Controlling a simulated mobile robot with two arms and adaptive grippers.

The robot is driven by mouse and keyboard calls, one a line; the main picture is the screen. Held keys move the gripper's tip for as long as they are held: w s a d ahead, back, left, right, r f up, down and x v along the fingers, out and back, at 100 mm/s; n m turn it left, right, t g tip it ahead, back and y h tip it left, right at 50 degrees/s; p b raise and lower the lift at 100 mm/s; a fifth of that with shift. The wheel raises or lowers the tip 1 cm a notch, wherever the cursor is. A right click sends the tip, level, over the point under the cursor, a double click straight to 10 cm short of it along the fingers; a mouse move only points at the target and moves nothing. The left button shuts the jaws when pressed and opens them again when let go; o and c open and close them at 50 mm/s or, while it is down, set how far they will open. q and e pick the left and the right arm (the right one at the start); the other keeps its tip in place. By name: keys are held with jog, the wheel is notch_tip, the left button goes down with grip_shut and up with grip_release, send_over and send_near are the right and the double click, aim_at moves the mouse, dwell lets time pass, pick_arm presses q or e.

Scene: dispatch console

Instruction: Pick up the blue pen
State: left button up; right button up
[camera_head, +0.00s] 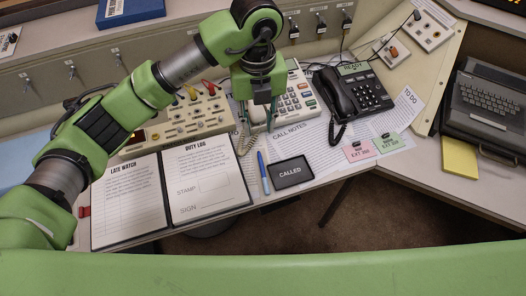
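The blue pen (263,173) lies on the desk, between the duty log page on its left and the dark CALLED card (291,173) on its right. It lies nearly upright in the picture and nothing covers it. My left gripper (259,120) hangs over the desk above and beyond the pen, in front of the cream keypad phone. Its two fingers point down and stand apart, with nothing seen held between them. My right gripper is not in view.
An open binder (173,240) with two pages lies left of the pen. A black phone (361,92) and cream phone (303,98) stand behind. Call notes sheets lie under and around the card. The desk's front edge is close below the pen.

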pick_arm(q)
send_over(261, 160)
jog(key=f, duration=0.8)
jog(key=shift+w+a+p, duration=0.2)
jog(key=shift+p, duration=0.2)
jog(key=shift+s+d+f+p, duration=0.15)
jog(key=shift+f+p, duration=0.5)
jog(key=shift+f, duration=2.05)
grip_shut()
